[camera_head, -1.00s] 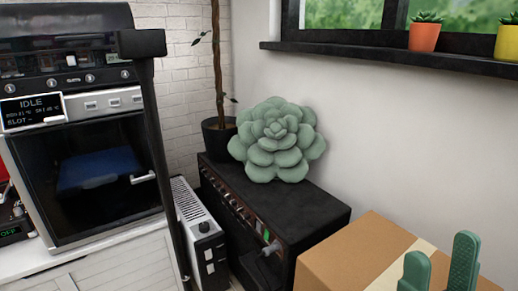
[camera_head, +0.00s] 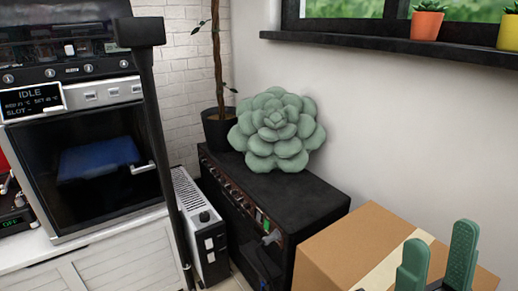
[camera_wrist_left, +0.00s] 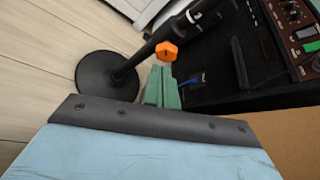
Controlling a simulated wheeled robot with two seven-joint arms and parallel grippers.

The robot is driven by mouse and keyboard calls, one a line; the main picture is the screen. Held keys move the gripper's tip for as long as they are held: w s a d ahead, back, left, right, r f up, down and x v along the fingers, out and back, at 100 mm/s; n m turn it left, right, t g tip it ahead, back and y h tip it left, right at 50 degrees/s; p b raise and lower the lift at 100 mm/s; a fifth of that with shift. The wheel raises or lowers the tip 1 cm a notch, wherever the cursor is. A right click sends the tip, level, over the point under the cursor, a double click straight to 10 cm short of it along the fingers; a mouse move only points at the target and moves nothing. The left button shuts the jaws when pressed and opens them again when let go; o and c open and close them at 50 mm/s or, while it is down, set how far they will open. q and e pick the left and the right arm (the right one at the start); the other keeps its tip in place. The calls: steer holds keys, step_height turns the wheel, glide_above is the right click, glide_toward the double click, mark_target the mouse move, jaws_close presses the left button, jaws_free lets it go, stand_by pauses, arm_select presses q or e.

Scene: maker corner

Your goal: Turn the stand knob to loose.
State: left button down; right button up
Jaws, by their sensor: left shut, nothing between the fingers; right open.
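The black stand (camera_head: 152,120) rises as a tall pole with a flat top in the head view. In the left wrist view its pole leans across to a round black base (camera_wrist_left: 107,77) on the floor. The orange stand knob (camera_wrist_left: 166,51) sits beside the pole in that view; it is not visible in the head view. My left gripper (camera_wrist_left: 162,68) shows only in the left wrist view, shut and empty, its green fingertips just below the knob in the picture. I cannot tell if they touch it. My right gripper (camera_head: 440,240) is open and empty over the cardboard box.
A black amplifier (camera_head: 290,205) bears a green succulent cushion (camera_head: 275,130). The cardboard box (camera_head: 335,245) stands in front of it. A white heater (camera_head: 195,215) is close behind the stand. An oven (camera_head: 75,165) is on the left. Pale floor (camera_wrist_left: 40,70) is clear left of the base.

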arm_select(q)
steer(key=w+a+r, duration=0.1)
steer(key=w, duration=0.5)
steer(key=shift+w+a+b, duration=0.2)
steer(key=shift+w+b, duration=0.05)
steer(key=shift+b, duration=0.05)
steer(key=shift+f, duration=0.25)
stand_by(0.7)
steer(key=shift+s+a, duration=0.2)
steer(key=shift+a, duration=0.05)
steer(key=shift+s+a+f, duration=0.35)
steer(key=shift+a+f, duration=0.15)
steer(key=shift+a, duration=0.05)
steer(key=shift+s+a+f, duration=0.1)
steer(key=shift+f, duration=0.05)
stand_by(0.6)
steer(key=shift+a, duration=0.1)
